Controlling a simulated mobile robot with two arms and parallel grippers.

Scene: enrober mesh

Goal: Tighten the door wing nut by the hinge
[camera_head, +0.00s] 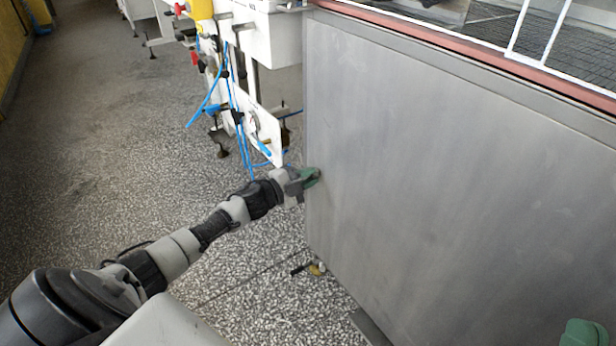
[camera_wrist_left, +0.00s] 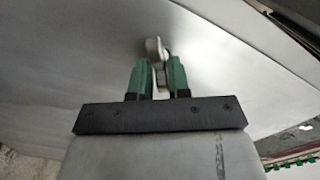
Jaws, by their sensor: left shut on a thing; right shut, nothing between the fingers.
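The door (camera_head: 450,170) is a large flat grey metal panel filling the right of the head view. My left gripper (camera_head: 311,177) is at the panel's left edge, with its green fingers against the face. In the left wrist view, the left gripper (camera_wrist_left: 158,68) is shut on the wing nut (camera_wrist_left: 155,48), a small pale metal piece standing out from the panel. One wing shows above the fingertips; its lower part is between the fingers. In the head view the fingers hide it. My right gripper (camera_head: 585,333) shows only as a green part at the bottom right, shut and mostly cut off.
A reddish rail (camera_head: 480,50) and wire mesh (camera_head: 575,55) run along the panel's top. White machine parts with blue hoses (camera_head: 240,110) stand behind the left gripper. Speckled floor (camera_head: 120,150) lies open to the left. A small yellowish item (camera_head: 316,269) is near the panel's foot.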

